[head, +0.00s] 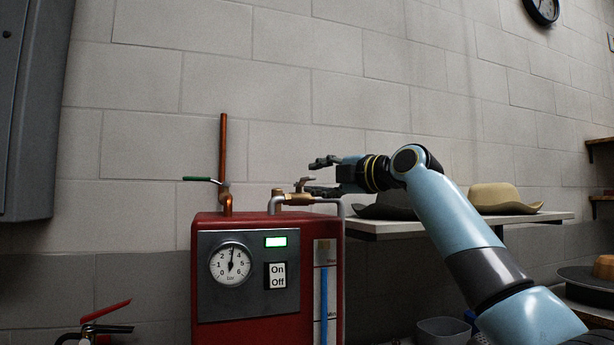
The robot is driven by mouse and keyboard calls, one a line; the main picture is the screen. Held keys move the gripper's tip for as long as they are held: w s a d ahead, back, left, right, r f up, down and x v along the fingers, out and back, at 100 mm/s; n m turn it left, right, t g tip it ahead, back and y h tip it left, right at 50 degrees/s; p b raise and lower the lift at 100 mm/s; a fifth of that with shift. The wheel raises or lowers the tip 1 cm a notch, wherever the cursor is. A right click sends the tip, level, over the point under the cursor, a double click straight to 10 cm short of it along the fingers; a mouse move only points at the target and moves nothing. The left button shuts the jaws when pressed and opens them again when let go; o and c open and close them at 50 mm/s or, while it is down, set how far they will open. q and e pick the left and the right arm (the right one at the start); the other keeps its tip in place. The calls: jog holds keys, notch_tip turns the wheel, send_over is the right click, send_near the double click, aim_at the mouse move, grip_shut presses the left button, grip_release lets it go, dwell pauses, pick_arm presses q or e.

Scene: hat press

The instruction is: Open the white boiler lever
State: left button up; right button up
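The red boiler (208,270) stands at the lower middle of the head view. On its top right is a brass valve on a pipe, with a small pale lever (302,182) that I take for the white boiler lever. My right gripper (313,176) reaches in from the right, its two dark fingers spread one above the other. The fingertips are level with the lever, close to its right end. I cannot tell whether they touch it. My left gripper is out of view.
A second valve with a green handle (198,179) sits on the copper pipe (223,145) at the boiler's left. The boiler front has a gauge (231,264) and an On/Off switch (278,275). A shelf (385,229) with a tan hat (500,197) and a dark hat stands at the right.

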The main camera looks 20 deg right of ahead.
jog(key=shift+x, duration=1.9)
grip_shut()
jog(key=shift+f, duration=0.1)
